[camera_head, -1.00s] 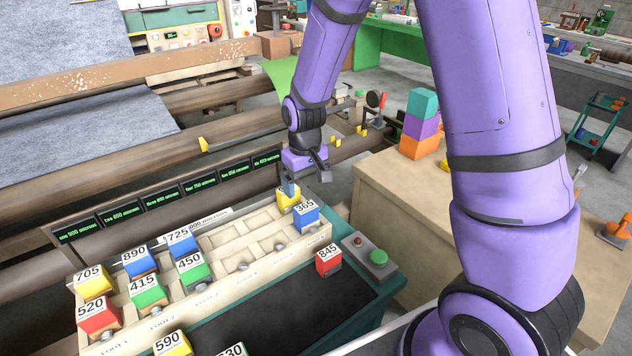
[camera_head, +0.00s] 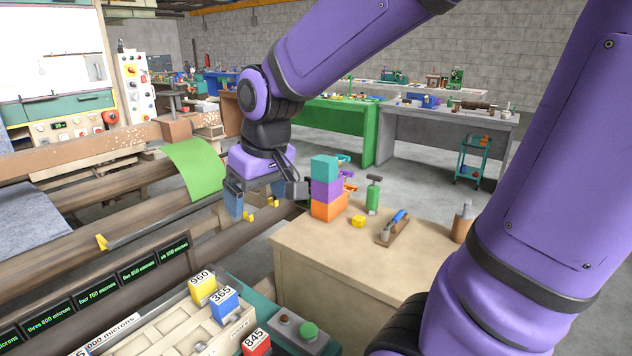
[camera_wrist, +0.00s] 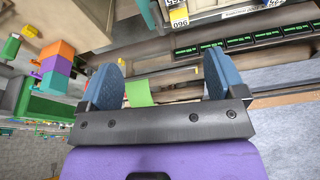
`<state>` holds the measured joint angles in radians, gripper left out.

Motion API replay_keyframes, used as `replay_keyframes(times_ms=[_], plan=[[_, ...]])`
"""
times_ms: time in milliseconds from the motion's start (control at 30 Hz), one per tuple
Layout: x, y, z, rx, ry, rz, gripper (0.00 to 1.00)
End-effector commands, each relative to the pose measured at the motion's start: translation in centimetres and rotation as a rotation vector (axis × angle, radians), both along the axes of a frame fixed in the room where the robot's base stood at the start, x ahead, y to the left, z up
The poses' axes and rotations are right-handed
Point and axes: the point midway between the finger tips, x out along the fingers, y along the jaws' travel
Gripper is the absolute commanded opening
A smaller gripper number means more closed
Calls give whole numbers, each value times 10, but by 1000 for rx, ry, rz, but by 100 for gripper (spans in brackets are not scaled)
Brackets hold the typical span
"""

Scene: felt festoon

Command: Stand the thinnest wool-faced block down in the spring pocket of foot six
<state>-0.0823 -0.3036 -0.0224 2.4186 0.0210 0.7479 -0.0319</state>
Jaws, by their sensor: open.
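A yellow block marked 960 (camera_head: 203,289) and a blue block marked 365 (camera_head: 224,305) stand side by side at the right end of the cream pocketed rack (camera_head: 150,336). The 960 block also shows at the top of the wrist view (camera_wrist: 179,16). A red block marked 845 (camera_head: 256,343) is in front of the rack's right end. My gripper (camera_head: 260,203) is open and empty, beyond the rack, above the brown rollers. Its spread blue fingers show in the wrist view with nothing gripped between them (camera_wrist: 162,75). The rack's left part is out of frame; wool faces cannot be made out.
A wooden bench (camera_head: 360,262) right of the rack carries stacked orange, purple and teal cubes (camera_head: 326,187) and tools. A button box (camera_head: 300,331) is beside the rack. A row of green-lettered displays (camera_head: 95,285) lies behind it.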

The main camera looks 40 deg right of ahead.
Motion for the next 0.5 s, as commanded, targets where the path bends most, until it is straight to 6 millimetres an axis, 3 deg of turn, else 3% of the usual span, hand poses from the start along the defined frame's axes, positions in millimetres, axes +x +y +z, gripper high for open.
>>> replay_keyframes(times_ms=[200,500], plan=[[-56,-11,36,1,-90,-35,89],[-114,-19,56,-4,-170,-75,89]])
